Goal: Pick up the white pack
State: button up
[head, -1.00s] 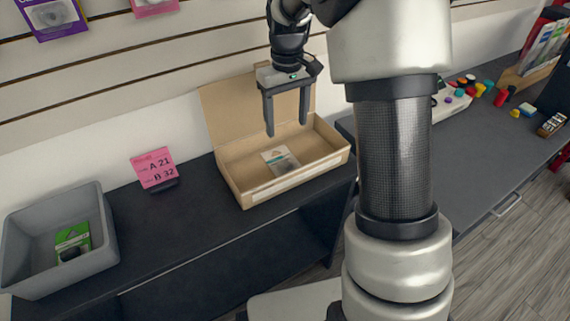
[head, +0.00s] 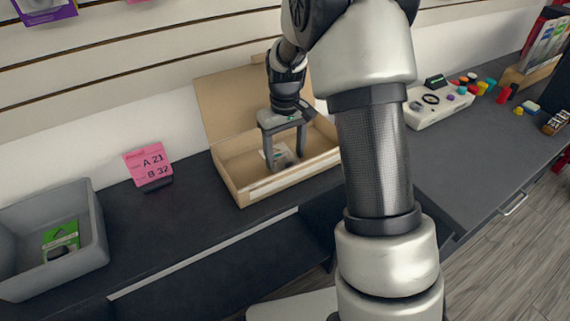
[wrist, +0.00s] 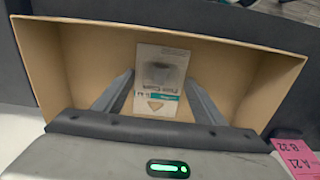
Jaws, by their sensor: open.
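The white pack (head: 282,158) lies in the open cardboard box (head: 245,190) on the dark counter. In the wrist view the pack (wrist: 160,85) shows a dark picture, printed text and a teal band. My gripper (head: 286,166) is open, with its fingers reaching down into the box. In the wrist view my gripper (wrist: 158,88) has one finger on each side of the pack's lower part. Nothing is held between the fingers. In the head view the fingers hide part of the pack, and I cannot tell whether they touch it.
A grey bin (head: 95,235) with a green pack (head: 61,240) stands at the left. A pink sign (head: 148,164) stands between bin and box. The box's raised lid (head: 225,105) is behind. A white device (head: 438,108) and small coloured items are at the right.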

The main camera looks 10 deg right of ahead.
jog(key=shift+r, duration=0.1)
jog(key=shift+c, duration=0.3)
jog(key=c, duration=1.2)
jog(key=shift+r, duration=0.1)
